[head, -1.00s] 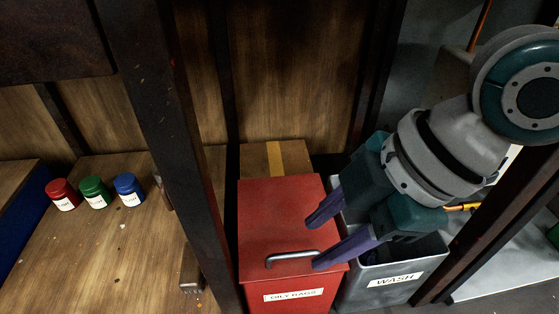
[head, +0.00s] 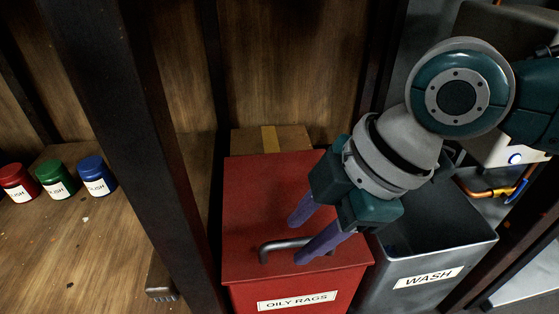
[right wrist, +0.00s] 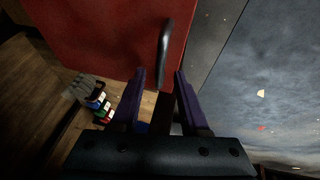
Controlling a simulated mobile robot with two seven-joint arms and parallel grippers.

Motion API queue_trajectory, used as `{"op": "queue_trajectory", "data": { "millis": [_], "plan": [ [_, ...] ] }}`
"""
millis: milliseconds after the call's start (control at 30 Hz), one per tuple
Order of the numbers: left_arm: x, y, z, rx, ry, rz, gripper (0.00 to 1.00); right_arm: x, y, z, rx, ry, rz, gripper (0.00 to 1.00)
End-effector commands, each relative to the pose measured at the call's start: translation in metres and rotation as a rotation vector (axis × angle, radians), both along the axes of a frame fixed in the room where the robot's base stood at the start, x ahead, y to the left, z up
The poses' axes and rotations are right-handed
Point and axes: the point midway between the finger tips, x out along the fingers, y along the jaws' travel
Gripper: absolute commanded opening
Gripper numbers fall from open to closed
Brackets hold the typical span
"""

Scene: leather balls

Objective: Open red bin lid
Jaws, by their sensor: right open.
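The red bin (head: 350,285) carries an "OILY RAGS" label, and its flat red lid (head: 255,195) is shut. A grey bar handle (head: 272,246) is on the lid near its front edge. My right gripper (head: 296,242) is open, with its two purple fingers pointing down-left over the handle's right part. In the right wrist view, the handle (right wrist: 166,45) lies ahead of the gripper (right wrist: 160,74), its near end between the fingertips. The jaws hold nothing, and I cannot tell if they touch the lid. My left gripper is not in view.
A grey "WASH" bin (head: 440,245) stands right beside the red bin. A cardboard box (head: 245,140) is behind the lid. A dark post (head: 125,130) rises at left. Red (head: 18,183), green (head: 55,179) and blue (head: 96,176) jars stand on the wooden shelf. A brush (head: 160,280) lies near the post.

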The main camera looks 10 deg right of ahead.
Motion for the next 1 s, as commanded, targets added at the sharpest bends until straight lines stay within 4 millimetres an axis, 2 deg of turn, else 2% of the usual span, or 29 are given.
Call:
{"op": "queue_trajectory", "data": {
  "millis": [67, 367, 733, 1000],
  "plan": [
    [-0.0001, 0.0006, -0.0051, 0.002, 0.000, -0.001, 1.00, 0.0010, 0.0016, -0.0050, 0.000, -0.001, 0.000, 0.45],
    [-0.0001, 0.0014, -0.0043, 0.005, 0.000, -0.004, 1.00, 0.0012, 0.0021, -0.0043, 0.000, -0.001, 0.000, 0.44],
    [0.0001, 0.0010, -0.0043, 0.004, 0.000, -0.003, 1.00, 0.0011, 0.0021, -0.0043, 0.000, 0.000, 0.000, 0.02],
    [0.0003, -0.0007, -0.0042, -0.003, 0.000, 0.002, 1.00, 0.0010, 0.0021, -0.0043, 0.000, 0.000, 0.000, 0.00]
  ]
}}
